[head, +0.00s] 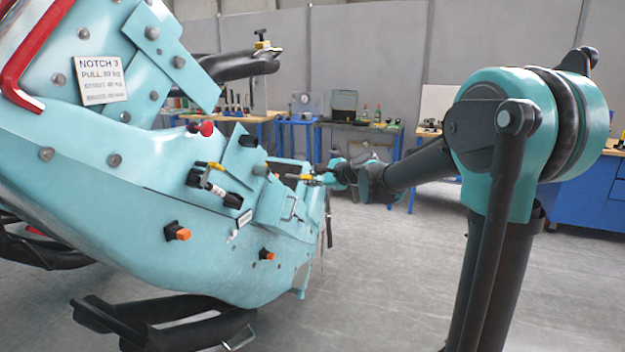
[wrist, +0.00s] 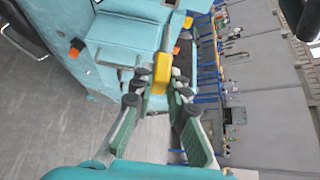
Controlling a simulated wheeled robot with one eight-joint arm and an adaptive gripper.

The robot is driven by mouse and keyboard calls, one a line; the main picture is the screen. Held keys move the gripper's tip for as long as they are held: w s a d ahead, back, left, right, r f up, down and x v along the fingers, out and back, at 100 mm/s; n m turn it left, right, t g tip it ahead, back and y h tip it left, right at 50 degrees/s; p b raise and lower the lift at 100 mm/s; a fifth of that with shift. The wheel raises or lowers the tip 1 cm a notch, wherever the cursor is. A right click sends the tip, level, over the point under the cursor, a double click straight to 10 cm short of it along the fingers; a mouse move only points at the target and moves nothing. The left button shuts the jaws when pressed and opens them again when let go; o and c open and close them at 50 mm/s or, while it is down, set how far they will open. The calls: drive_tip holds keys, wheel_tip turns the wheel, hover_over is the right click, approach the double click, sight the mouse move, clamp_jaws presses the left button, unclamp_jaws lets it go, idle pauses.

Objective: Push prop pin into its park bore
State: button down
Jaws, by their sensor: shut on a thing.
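My gripper (head: 318,178) is at the right end of the teal coaster car (head: 225,255). In the wrist view my gripper (wrist: 158,88) is shut on a yellow piece that looks like the prop pin (wrist: 161,70). The yellow also shows in the head view (head: 305,177), close beside the car's end. The pin's far end points toward the car. I cannot tell whether it touches the car or is in a bore. The park bore cannot be made out.
The car's side carries a red knob (head: 207,128), an orange button (head: 178,231) and a black-and-silver cylinder (head: 222,194). A placard (head: 100,79) is on the upper panel. Workbenches (head: 360,127) stand at the back. The grey floor (head: 390,270) is open right of the car.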

sight(295, 176)
drive_tip(key=shift+w+a, duration=0.3)
drive_tip(key=shift+a, duration=0.6)
drive_tip(key=shift+w+a, duration=0.35)
drive_tip(key=shift+a, duration=0.55)
drive_tip(key=shift+w+a, duration=0.3)
drive_tip(key=shift+a, duration=0.6)
drive_tip(key=w+a, duration=0.2)
drive_tip(key=a, duration=0.3)
drive_tip(key=shift+a, duration=0.35)
idle(1.4)
drive_tip(key=c, duration=1.4)
unclamp_jaws()
drive_tip(key=v, duration=1.2)
drive_tip(key=shift+d+f, duration=0.1)
drive_tip(key=s+d+f+n+g+h, duration=0.2)
drive_tip(key=s+d+f+n, duration=0.3)
drive_tip(key=s+d+f, duration=0.4)
drive_tip(key=s+d+f+n+g+h, duration=0.1)
drive_tip(key=s+d+f+n+h, duration=0.3)
drive_tip(key=s+d+f, duration=0.5)
drive_tip(key=s+d+f+n+g+h, duration=0.2)
drive_tip(key=s+d+f+n, duration=0.5)
drive_tip(key=s+f, duration=0.6)
drive_tip(key=shift+s+d+n+g+h, duration=0.15)
drive_tip(key=shift+d+h, duration=0.2)
drive_tip(key=shift+d, duration=0.2)
drive_tip(key=shift+s+d+n+g+h, duration=0.1)
drive_tip(key=shift+d+n+g+h, duration=0.05)
drive_tip(key=shift+d+h, duration=0.3)
